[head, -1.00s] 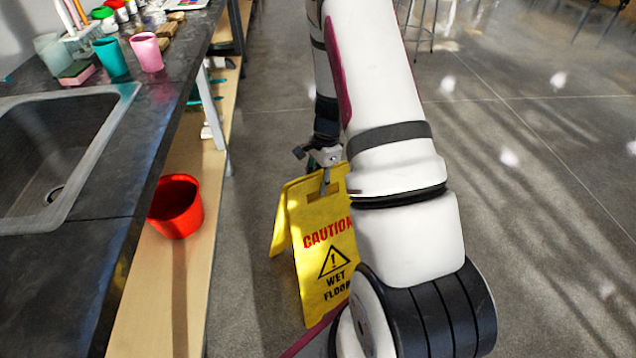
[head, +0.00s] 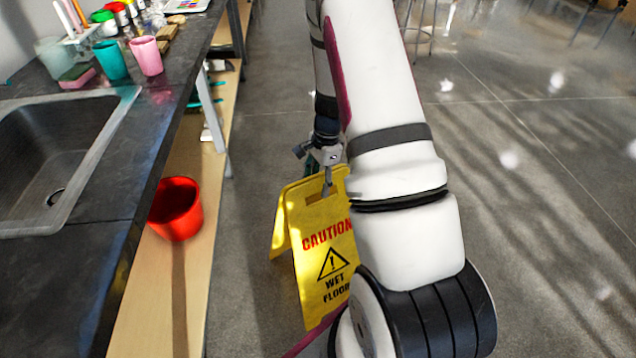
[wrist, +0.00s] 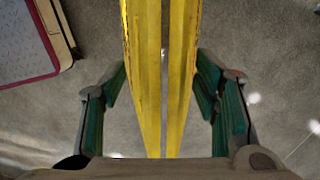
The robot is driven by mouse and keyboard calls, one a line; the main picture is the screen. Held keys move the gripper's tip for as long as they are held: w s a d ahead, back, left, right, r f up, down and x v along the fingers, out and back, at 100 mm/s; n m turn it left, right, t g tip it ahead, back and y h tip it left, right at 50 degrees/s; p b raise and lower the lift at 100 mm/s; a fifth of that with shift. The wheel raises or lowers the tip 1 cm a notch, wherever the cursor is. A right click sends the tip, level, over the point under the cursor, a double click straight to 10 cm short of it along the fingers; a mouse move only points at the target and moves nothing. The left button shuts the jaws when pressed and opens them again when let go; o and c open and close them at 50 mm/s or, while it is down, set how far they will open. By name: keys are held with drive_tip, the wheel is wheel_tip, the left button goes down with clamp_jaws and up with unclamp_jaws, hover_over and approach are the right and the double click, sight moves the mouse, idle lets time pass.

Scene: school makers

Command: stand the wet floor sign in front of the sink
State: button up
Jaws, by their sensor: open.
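The yellow wet floor sign (head: 322,240) stands upright on the floor to the right of the sink counter, its two panels spread at the bottom. Its right edge is hidden behind my arm. The sink (head: 50,160) is set in the dark counter at the left. My gripper (head: 326,178) is at the top of the sign. In the wrist view the sign's top edges (wrist: 160,80) run between the fingers of my gripper (wrist: 162,85). The fingers are open, with a gap on each side of the sign.
A red bucket (head: 175,210) sits on the wooden lower shelf (head: 160,300) under the counter. Cups, a sponge and paints stand on the counter (head: 100,205). A stool (head: 420,25) is at the back. Floor right of my arm is clear.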

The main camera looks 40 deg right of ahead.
drive_tip(key=r, duration=0.3)
drive_tip(key=d+r+p, duration=0.1)
drive_tip(key=r, duration=0.2)
drive_tip(key=r+p, duration=0.1)
drive_tip(key=r, duration=0.3)
drive_tip(key=shift+s+d+r, duration=0.1)
drive_tip(key=shift+s+d, duration=0.05)
drive_tip(key=shift+d, duration=0.1)
drive_tip(key=shift+r, duration=0.25)
drive_tip(key=s+a+r+n, duration=0.4)
drive_tip(key=a+r+n, duration=0.1)
drive_tip(key=a+r, duration=0.35)
drive_tip(key=s+a+r+n, duration=0.35)
drive_tip(key=a+r, duration=0.35)
drive_tip(key=r, duration=0.3)
drive_tip(key=s+a+r+n+h, duration=0.1)
drive_tip(key=s+a+r+n, duration=0.1)
drive_tip(key=s+n, duration=0.4)
drive_tip(key=s+a+r+n+h, duration=0.1)
drive_tip(key=s+a+r+n, duration=0.2)
drive_tip(key=s, duration=1.2)
drive_tip(key=a+n, duration=0.2)
drive_tip(key=shift+s+a+r+n, duration=0.2)
drive_tip(key=shift+r+n, duration=0.1)
drive_tip(key=shift+n, duration=0.05)
